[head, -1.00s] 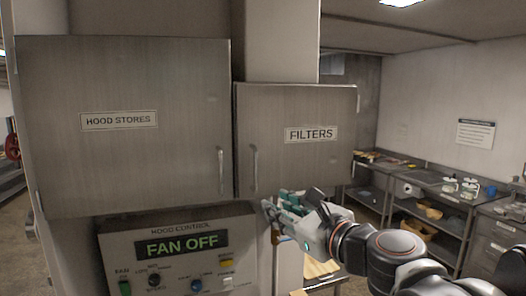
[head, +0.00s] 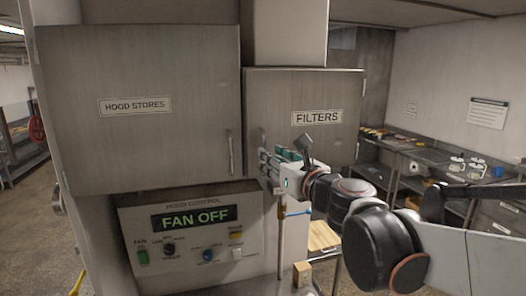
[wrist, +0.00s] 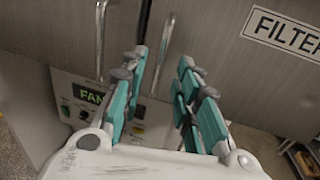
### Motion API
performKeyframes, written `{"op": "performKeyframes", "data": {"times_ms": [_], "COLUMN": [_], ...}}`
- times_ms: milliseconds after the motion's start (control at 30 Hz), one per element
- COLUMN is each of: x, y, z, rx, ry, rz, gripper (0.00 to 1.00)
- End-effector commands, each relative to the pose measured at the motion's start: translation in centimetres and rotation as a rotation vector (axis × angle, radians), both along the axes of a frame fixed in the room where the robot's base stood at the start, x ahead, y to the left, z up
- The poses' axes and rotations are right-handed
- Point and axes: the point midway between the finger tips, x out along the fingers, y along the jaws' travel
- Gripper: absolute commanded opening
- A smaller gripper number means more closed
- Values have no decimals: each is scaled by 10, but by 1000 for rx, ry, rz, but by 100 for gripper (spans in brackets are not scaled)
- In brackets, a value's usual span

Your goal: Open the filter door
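The filter door (head: 345,95) is a grey metal panel labelled FILTERS, and it is closed. Its upright bar handle (wrist: 164,50) shows in the wrist view, between my fingertips in the picture. In the head view the handle at the door's lower left is mostly hidden by my gripper (head: 266,160). My gripper also shows in the wrist view (wrist: 163,60), with its teal fingers apart on either side of the handle. I cannot tell whether a finger touches the handle. Nothing is held.
The closed hood stores door (head: 75,130) with its own bar handle (head: 230,152) is just left. The hood control panel (head: 140,218) reads FAN OFF below. A steel counter (head: 415,158) with items stands at the right. A wooden block (head: 302,273) is low in front.

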Motion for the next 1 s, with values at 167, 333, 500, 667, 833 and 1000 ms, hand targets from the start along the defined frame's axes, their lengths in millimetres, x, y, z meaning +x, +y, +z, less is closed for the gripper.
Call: {"op": "performKeyframes", "data": {"times_ms": [167, 333, 500, 667, 833, 1000], "x": [23, 39, 47, 48, 48, 48], "y": [13, 20, 24, 25, 25, 25], "z": [1, 1, 0, 0, 0, 0], "rx": [0, -1, -1, -1, -1, -1], "ry": [0, 0, 0, 0, 0, 0], "rz": [1, 1, 0, 0, 0, 0], "gripper": [29, 29, 29, 29, 24, 0]}}
